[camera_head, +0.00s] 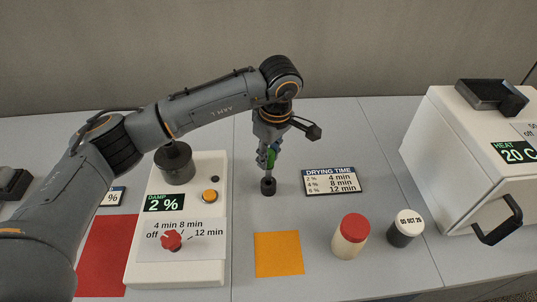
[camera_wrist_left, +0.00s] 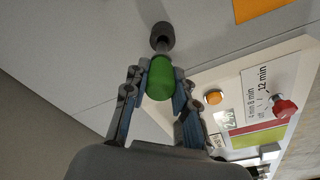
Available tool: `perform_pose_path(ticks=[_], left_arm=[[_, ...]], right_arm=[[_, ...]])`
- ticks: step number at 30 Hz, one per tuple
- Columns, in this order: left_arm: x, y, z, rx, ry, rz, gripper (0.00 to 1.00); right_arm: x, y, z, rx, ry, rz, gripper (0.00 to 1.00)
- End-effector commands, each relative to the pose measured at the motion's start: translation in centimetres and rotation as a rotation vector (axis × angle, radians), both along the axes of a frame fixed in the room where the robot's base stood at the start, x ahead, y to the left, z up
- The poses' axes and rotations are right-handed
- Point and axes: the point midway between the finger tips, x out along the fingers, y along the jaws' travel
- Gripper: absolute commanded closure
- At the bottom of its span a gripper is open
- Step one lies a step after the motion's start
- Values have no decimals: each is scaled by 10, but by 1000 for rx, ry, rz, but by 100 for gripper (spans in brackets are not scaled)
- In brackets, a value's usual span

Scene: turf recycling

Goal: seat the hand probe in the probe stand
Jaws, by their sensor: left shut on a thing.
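The hand probe has a green grip (camera_head: 271,158), which also shows in the left wrist view (camera_wrist_left: 160,78). My left gripper (camera_head: 267,152) is shut on this grip, one finger on each side, with the probe pointing down. A thin grey shaft runs from the grip to a small dark cylinder (camera_head: 268,186), also seen ahead of the grip in the left wrist view (camera_wrist_left: 162,38). I cannot tell whether this cylinder is the probe stand with the shaft in it or part of the probe. My right gripper is not in view.
A white damp meter (camera_head: 140,260) with a dark round fixture (camera_head: 174,166) stands left. A white heater box (camera_head: 455,170) stands far right.

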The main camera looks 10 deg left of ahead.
Motion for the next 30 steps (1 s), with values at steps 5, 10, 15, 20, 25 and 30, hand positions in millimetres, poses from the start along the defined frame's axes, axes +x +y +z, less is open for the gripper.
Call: perform_pose_path(ticks=[5, 10, 15, 20, 25, 30], left_arm=[[0, 0, 0, 0, 0, 0, 100], [0, 0, 0, 0, 0, 0, 100], [0, 0, -1, 0, 0, 0, 100], [0, 0, 0, 1, 1, 0, 100], [0, 0, 0, 0, 0, 0, 100], [0, 0, -2, 0, 0, 0, 100]], right_arm=[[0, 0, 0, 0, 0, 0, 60], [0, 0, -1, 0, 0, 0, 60], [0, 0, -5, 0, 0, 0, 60], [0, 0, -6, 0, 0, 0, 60], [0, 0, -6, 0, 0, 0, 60], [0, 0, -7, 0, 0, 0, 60]])
